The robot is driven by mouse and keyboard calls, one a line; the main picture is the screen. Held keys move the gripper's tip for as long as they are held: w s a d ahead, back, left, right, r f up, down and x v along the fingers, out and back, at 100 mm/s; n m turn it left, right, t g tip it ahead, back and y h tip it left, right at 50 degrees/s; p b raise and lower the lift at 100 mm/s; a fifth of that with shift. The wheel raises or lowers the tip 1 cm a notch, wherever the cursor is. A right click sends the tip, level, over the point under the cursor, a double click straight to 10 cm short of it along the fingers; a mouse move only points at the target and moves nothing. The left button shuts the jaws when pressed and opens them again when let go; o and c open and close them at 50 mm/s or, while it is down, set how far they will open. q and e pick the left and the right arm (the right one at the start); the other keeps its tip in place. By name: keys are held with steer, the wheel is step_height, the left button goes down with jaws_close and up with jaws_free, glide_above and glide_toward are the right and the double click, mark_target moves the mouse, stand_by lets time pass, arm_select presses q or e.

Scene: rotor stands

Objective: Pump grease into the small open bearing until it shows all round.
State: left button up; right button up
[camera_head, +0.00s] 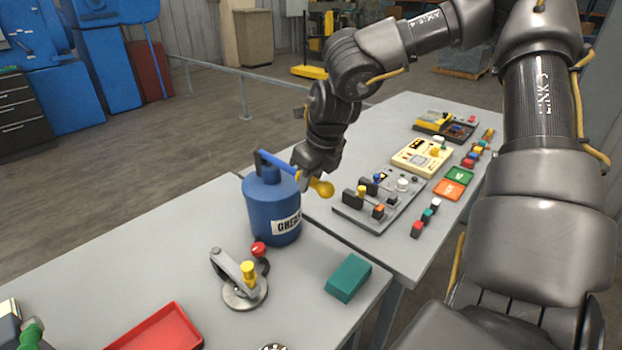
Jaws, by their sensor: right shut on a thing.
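The blue grease canister (261,213) stands upright on the near table, its label partly readable. A blue pump lever (278,162) runs from its top to a yellow knob (322,188) at the right. My right gripper (302,179) is shut on the lever close to the yellow knob. The gripper partly hides the lever there. A round metal part (274,347), perhaps a bearing, is cut off by the bottom edge; I cannot tell whether grease shows in it. My left gripper is out of view.
A metal fixture with a yellow knob (245,292) and a red knob (258,249) stand before the canister. A teal block (348,278) and a red tray (158,330) lie nearby. The far table holds a grey switch panel (353,212) and a cream box (422,157).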

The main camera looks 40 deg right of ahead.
steer(key=shift+f+b, duration=0.3)
steer(key=shift+f, duration=0.2)
steer(key=shift+w+r+p, duration=0.15)
steer(key=shift+r+p, duration=0.6)
steer(key=shift+r, duration=0.55)
steer(key=shift+w+r+p, duration=0.1)
steer(key=shift+r+p, duration=0.6)
steer(key=shift+r, duration=0.6)
steer(key=o, duration=0.8)
steer(key=shift+s, duration=0.2)
steer(key=shift+o, duration=0.2)
step_height(320, 180, up, 7)
steer(key=p, duration=0.4)
